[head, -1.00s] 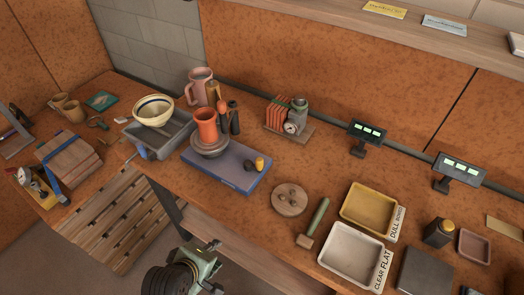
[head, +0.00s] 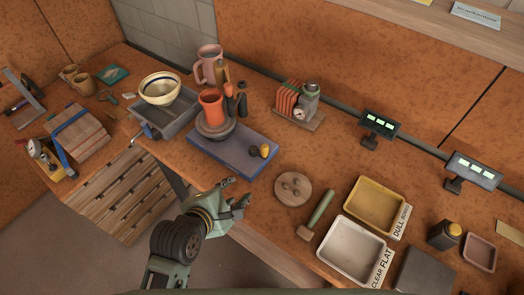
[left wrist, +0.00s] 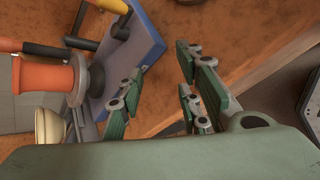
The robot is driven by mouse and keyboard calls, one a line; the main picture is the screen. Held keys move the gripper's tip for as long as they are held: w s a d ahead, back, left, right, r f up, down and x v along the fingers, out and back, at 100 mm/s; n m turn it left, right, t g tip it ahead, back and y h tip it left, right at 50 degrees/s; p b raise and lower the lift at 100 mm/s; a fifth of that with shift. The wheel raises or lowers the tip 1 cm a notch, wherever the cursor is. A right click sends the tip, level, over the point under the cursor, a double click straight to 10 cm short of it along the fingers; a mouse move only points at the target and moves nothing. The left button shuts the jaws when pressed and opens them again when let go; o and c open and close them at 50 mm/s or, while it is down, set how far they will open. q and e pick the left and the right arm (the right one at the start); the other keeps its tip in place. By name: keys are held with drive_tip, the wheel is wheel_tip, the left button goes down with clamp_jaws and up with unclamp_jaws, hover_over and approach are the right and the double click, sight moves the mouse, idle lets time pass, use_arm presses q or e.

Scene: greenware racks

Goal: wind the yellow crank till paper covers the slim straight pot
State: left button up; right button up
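A blue board (head: 222,155) lies on the bench and carries a grey turntable with an orange straight-sided pot (head: 210,106) upright on it. A small yellow crank knob (head: 265,150) with a dark part beside it stands near the board's right end. In the left wrist view the yellow knob (left wrist: 112,5), the orange pot (left wrist: 42,78) and the blue board (left wrist: 140,45) show beyond the fingers. My left gripper (head: 244,192) is open and empty, in front of the board's near edge and apart from the knob. I see no paper around the pot. My right gripper is out of view.
A grey tray (head: 172,122) with a striped bowl stands left of the board. A pink mug (head: 208,62) and tools stand behind. A round wooden disc (head: 293,189), a green-handled tool (head: 318,212) and two trays lie to the right.

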sight(262, 152)
use_arm(q)
drive_tip(key=shift+w+d+r+n+t+h+p, duration=0.25)
drive_tip(key=shift+w+d+n+t, duration=0.2)
drive_tip(key=shift+w+d+n, duration=1.1)
drive_tip(key=shift+w+d+r+n+t+h+p, duration=0.1)
drive_tip(key=shift+w+d+r+n+t+h, duration=0.3)
drive_tip(key=shift+w+d+n, duration=1.15)
drive_tip(key=shift+w+d+r+n+t+h+p, duration=0.2)
drive_tip(key=shift+w+d+n+t, duration=0.45)
drive_tip(key=shift+w+n, duration=1.65)
drive_tip(key=shift+w+d+m, duration=0.1)
drive_tip(key=shift+w+m, duration=0.15)
drive_tip(key=shift+m, duration=0.05)
clamp_jaws()
